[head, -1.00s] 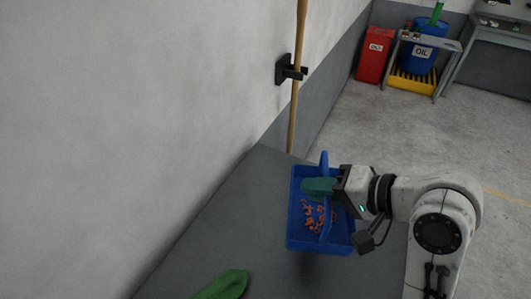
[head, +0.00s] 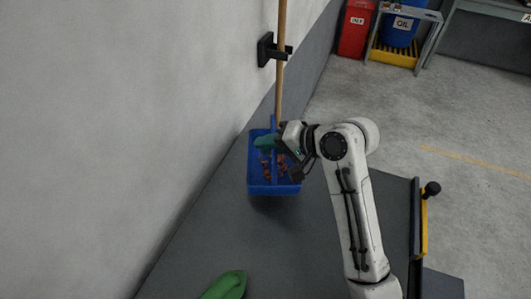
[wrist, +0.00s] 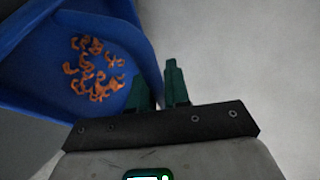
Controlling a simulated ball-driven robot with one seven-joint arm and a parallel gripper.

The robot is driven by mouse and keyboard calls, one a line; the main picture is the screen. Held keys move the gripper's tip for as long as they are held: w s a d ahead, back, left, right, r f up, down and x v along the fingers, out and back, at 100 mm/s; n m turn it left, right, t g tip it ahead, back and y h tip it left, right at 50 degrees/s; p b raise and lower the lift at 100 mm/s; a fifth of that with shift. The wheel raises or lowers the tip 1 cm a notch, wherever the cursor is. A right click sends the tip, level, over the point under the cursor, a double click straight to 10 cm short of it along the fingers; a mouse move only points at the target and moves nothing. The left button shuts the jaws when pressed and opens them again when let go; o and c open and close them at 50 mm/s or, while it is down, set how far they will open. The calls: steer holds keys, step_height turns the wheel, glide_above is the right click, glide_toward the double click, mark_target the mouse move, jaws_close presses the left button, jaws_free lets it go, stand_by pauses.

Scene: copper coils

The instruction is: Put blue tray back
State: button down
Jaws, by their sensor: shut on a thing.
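The blue tray (head: 259,189) is held above the grey bench top near the wall, and a shadow shows below it. It has an upright handle and holds several small orange-copper coils (head: 266,170). My gripper (head: 266,142) has green fingers and is shut on the tray's handle. In the wrist view the tray (wrist: 30,88) fills the upper left with the coils (wrist: 92,68) inside it. There the gripper's fingers (wrist: 161,88) lie at the tray's raised blue handle. The exact contact is partly hidden.
A wooden pole (head: 281,60) in a black wall bracket (head: 267,49) stands right behind the tray. A green object (head: 226,285) lies on the bench (head: 215,235) at the front. A red bin (head: 355,28) and a blue oil drum (head: 402,27) stand far back.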

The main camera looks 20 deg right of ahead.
mark_target(267, 165)
steer(key=shift+w+f, duration=0.6)
steer(key=shift+f, duration=1.7)
steer(key=shift+f, duration=0.1)
steer(key=c, duration=1.1)
jaws_free()
steer(key=shift+s+d+r, duration=0.1)
steer(key=shift+r, duration=0.15)
steer(key=v, duration=1.1)
steer(key=shift+s, duration=0.2)
steer(key=shift+d+r, duration=0.1)
